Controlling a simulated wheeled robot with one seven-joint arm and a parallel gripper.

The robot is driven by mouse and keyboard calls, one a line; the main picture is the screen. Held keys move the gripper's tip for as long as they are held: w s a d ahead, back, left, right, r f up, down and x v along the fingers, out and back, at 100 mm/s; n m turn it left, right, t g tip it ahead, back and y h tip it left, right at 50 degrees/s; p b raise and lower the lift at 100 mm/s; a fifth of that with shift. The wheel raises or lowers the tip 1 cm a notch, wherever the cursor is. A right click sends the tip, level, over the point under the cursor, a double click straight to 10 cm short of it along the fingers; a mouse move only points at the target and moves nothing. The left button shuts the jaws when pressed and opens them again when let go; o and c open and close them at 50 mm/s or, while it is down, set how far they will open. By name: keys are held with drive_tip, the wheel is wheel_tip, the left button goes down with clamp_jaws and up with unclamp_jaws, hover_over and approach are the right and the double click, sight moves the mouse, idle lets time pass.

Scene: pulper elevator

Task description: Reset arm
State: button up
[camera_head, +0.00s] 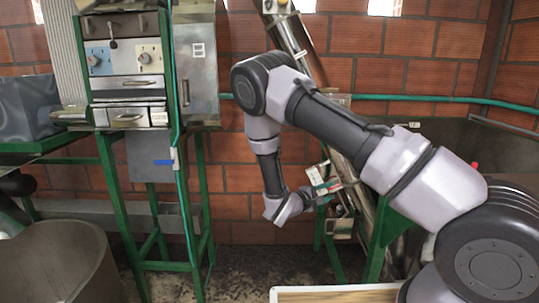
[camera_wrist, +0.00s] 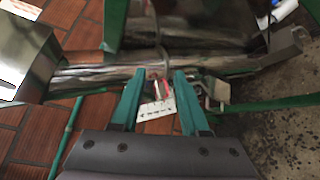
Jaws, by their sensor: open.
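My arm reaches from the lower right of the head view up and over to the left, then bends down at the elbow. My gripper shows in the wrist view (camera_wrist: 160,73) with two teal fingers, apart and roughly parallel. Nothing is clearly held. A small white plate with dark marks and a red part (camera_wrist: 157,109) appears between the fingers in the picture; I cannot tell its distance from them. In the head view my wrist hangs in front of the brick wall, beside a white box with red marks (camera_head: 316,175). The fingers are hard to make out there.
A metal elevator tube (camera_head: 297,38) slants down behind my arm. A green-framed machine with knobs (camera_head: 125,58) stands left of it. A round metal tub (camera_head: 66,262) is at lower left, and a light panel edge (camera_head: 335,294) at the bottom. Dark floor (camera_head: 255,275) is open between.

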drive_tip(key=s+d+r+m+g+y, duration=0.3)
drive_tip(key=s+d+r+m+g, duration=0.3)
drive_tip(key=r, duration=0.3)
drive_tip(key=s+d+r+m+g+y, duration=0.2)
drive_tip(key=s+d+r+m+g, duration=0.25)
drive_tip(key=s+r, duration=0.45)
drive_tip(key=s+a+r+m+t+y, duration=0.2)
drive_tip(key=s+a+r+t+y, duration=0.1)
drive_tip(key=s+r+y, duration=0.2)
drive_tip(key=s+a+r+m+t+y, duration=0.3)
drive_tip(key=s+r, duration=0.5)
drive_tip(key=r, duration=0.5)
drive_tip(key=shift+s+r+m+t+y, duration=0.35)
drive_tip(key=shift+t+y, duration=0.2)
drive_tip(key=shift+y, duration=0.45)
